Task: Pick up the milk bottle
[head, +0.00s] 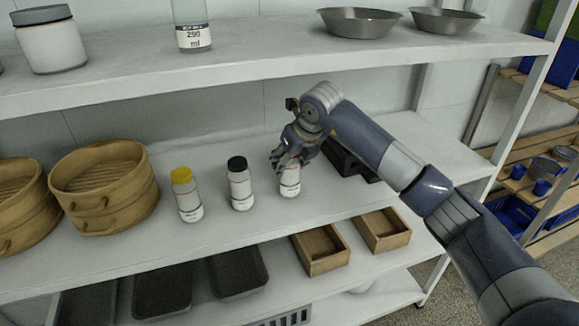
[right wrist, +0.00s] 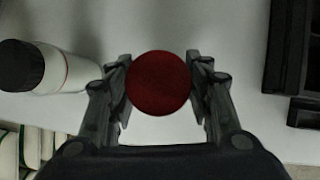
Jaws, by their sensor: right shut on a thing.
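Three white bottles stand in a row on the middle shelf (head: 110,252) in the head view. The left bottle (head: 187,200) has a yellow cap, and the middle bottle (head: 240,187) has a black cap. My right gripper (head: 287,163) is shut on the right bottle (head: 290,186), at its top. In the right wrist view, that bottle's red cap (right wrist: 159,83) sits between the two fingers. The black-capped bottle (right wrist: 60,70) lies left of the fingers there. The red-capped bottle looks upright; whether its base touches the shelf is unclear. My left gripper is not in view.
Bamboo steamers (head: 105,186) stand left of the bottles. A dark tray (head: 350,158) is just right of my gripper. The upper shelf (head: 250,66) overhangs, with metal bowls (head: 360,22) and a jar (head: 50,42). Wooden boxes (head: 320,250) sit on the shelf below.

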